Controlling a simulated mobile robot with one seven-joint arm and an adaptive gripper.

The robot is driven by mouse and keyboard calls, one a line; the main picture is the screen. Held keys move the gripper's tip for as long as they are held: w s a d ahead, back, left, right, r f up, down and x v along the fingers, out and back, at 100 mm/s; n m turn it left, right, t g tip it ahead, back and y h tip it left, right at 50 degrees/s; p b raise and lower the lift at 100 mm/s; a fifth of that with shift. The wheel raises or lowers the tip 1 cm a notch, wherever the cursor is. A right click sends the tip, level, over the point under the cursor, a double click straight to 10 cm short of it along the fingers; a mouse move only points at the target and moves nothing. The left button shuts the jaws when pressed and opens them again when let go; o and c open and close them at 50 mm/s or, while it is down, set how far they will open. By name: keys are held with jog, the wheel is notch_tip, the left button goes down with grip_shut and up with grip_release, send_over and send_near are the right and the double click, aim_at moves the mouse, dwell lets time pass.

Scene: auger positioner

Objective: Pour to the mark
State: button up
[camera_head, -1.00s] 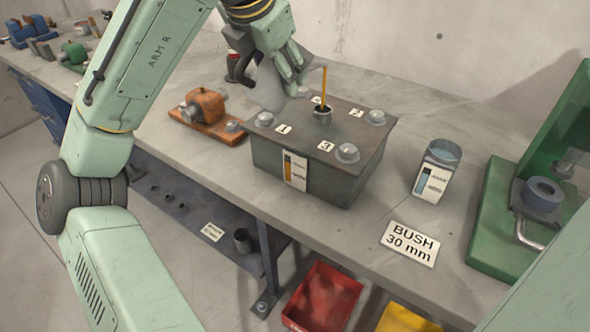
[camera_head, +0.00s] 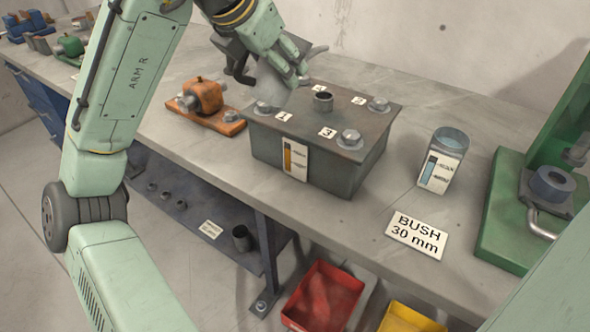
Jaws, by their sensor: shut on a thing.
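My gripper (camera_head: 292,72) is shut on a grey spouted can (camera_head: 271,86) above the back left of a dark grey metal box (camera_head: 268,143). The can's thin spout (camera_head: 317,49) points up and right, and no stream shows from it. The box's short round filler neck (camera_head: 323,101) stands open in the lid, and its inside is dark. A gauge label (camera_head: 289,160) with an orange and dark strip is on the box's front; its marks are too small to read. Numbered tags and bolts (camera_head: 350,139) sit around the lid. My fingers hide part of the can.
A clear cup with bluish contents (camera_head: 443,160) stands right of the box, behind a "BUSH 30 mm" card (camera_head: 417,236). A green fixture (camera_head: 494,225) is at far right. An orange device (camera_head: 203,97) sits left. Red (camera_head: 325,296) and yellow (camera_head: 408,318) bins are below.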

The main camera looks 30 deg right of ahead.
aim_at(281, 90)
jog(key=shift+f+h, duration=0.3)
jog(key=shift+f, duration=0.1)
jog(key=shift+r, duration=0.25)
jog(key=shift+s, duration=0.1)
notch_tip(281, 90, down, 2)
jog(key=h+b, duration=0.1)
jog(key=b, duration=0.2)
jog(key=shift+d+f+h+b, duration=0.1)
jog(key=shift+d+h+b, duration=0.05)
jog(key=shift+h+b, duration=0.15)
jog(key=f+h+b, duration=0.1)
jog(key=b, duration=0.2)
jog(key=f+n+h+b, duration=0.1)
jog(key=f+h+b, duration=0.1)
jog(key=b, duration=0.2)
jog(key=shift+d+f+t, duration=0.1)
jog(key=shift+d+t, duration=0.3)
jog(key=shift+b, duration=0.4)
